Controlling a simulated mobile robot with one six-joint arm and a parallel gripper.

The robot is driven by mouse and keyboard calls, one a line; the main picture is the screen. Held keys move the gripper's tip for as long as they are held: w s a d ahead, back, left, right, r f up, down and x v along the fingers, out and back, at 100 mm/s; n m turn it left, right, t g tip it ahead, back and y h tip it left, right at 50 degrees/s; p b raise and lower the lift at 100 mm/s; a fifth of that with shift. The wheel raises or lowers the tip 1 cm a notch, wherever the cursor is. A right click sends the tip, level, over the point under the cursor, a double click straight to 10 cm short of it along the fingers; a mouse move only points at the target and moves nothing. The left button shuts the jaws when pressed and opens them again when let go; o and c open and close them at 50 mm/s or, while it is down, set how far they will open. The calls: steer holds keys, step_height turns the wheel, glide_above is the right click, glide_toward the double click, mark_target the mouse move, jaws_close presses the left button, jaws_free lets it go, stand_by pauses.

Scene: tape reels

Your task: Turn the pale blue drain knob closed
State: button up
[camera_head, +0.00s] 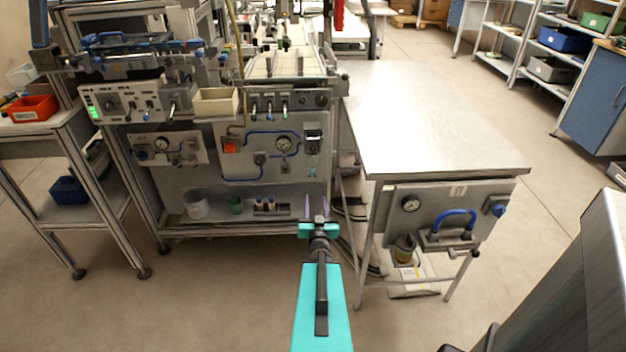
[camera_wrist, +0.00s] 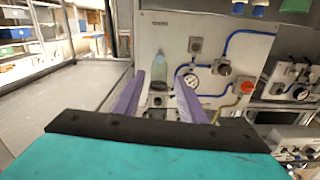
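A filter with a pale, see-through bowl (camera_head: 312,147) is on the grey upright panel, right of a round gauge. The wrist view is turned upside down and shows the bowl (camera_wrist: 158,70) between my fingers, with its narrow end upward. The pale blue drain knob (camera_wrist: 160,56) seems to be at that narrow end, but it is too small to tell its turn. My gripper (camera_head: 317,204) is open and empty, with two purple fingers apart. It is in front of and below the panel, not touching the filter. The fingers also show in the wrist view (camera_wrist: 160,80).
The panel carries a gauge (camera_head: 283,144), blue tubing and an orange knob (camera_head: 231,146). A shelf below holds a white cup (camera_head: 195,204) and a green cup (camera_head: 236,205). A metal table (camera_head: 425,120) with a blue-handled front panel stands right. Floor in front is clear.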

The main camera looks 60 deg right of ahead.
steer(key=shift+w+d+f+b, duration=0.1)
steer(key=shift+d+f+b, duration=0.05)
steer(key=shift+b, duration=0.15)
steer(key=b, duration=1.1)
glide_toward(313, 174)
steer(key=shift+w+f, duration=0.1)
steer(key=shift+f, duration=0.05)
steer(key=w+d+b, duration=0.1)
steer(key=b, duration=0.3)
steer(key=shift+d+b, duration=0.1)
steer(key=shift+b, duration=0.25)
steer(key=shift+b+x, duration=0.35)
steer(key=shift+x, duration=2.45)
steer(key=shift+r, duration=0.2)
steer(key=shift+c, duration=0.4)
